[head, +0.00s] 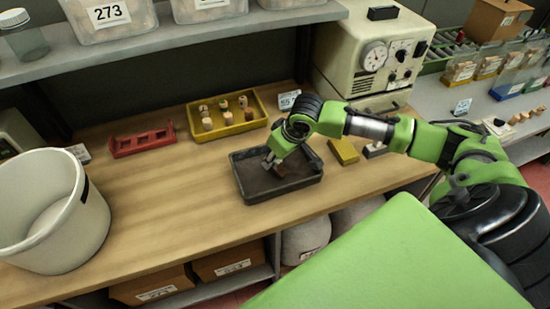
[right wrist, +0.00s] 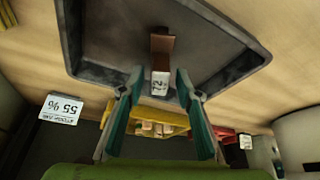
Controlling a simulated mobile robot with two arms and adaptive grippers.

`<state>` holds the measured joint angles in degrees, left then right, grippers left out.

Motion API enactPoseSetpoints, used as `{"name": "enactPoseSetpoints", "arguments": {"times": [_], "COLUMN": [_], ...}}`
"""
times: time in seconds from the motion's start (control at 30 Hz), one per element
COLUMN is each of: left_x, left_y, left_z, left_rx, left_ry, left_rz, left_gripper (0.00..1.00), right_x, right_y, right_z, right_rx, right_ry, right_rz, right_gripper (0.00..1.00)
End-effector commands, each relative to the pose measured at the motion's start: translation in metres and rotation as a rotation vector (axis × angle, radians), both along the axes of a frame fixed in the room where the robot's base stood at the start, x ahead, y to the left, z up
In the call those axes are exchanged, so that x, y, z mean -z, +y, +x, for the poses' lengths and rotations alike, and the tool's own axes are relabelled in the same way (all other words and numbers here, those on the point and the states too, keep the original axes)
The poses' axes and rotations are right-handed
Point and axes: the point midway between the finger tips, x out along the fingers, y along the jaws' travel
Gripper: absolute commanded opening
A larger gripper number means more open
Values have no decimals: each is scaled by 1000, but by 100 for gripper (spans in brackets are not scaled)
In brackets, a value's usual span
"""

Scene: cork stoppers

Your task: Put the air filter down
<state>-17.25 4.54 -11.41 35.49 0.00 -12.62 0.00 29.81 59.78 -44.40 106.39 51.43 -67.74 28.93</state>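A small brown block with a white end label (right wrist: 160,60) is in the dark tray (right wrist: 95,55); I cannot tell for sure that it is the air filter. In the head view the block (head: 281,169) is a dark shape inside the tray (head: 250,195), beside my fingertips. My right gripper (head: 269,160) reaches down into the tray. In the right wrist view my right gripper (right wrist: 158,82) is open, one finger on each side of the block's labelled end, with a gap on both sides. My left gripper is not in view.
A yellow tray with corks (head: 227,118) and a red rack (head: 142,142) stand behind the dark tray. A white bucket (head: 50,212) is at the left and a cream machine with a dial (head: 373,57) at the back right. Bare wooden bench lies left of the tray.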

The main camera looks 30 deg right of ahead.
Motion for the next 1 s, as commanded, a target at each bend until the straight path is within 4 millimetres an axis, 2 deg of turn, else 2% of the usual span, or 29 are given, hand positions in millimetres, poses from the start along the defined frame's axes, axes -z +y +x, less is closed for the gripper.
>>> {"name": "enactPoseSetpoints", "arguments": {"times": [0.17,0.4,0.53,0.7,1.0], "left_x": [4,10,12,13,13], "left_y": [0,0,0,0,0], "left_z": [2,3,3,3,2], "left_rx": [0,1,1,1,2], "left_ry": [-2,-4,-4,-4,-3], "left_rz": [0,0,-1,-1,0], "left_gripper": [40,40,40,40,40], "right_x": [-26,-75,-94,-107,-109], "right_y": [-3,-6,-7,-7,-7], "right_z": [-10,-29,-38,-43,-44], "right_rx": [-2,-1,1,0,0], "right_ry": [-4,-5,-3,-2,0], "right_rz": [-3,-3,-1,-1,-1], "right_gripper": [31,31,31,31,31]}}
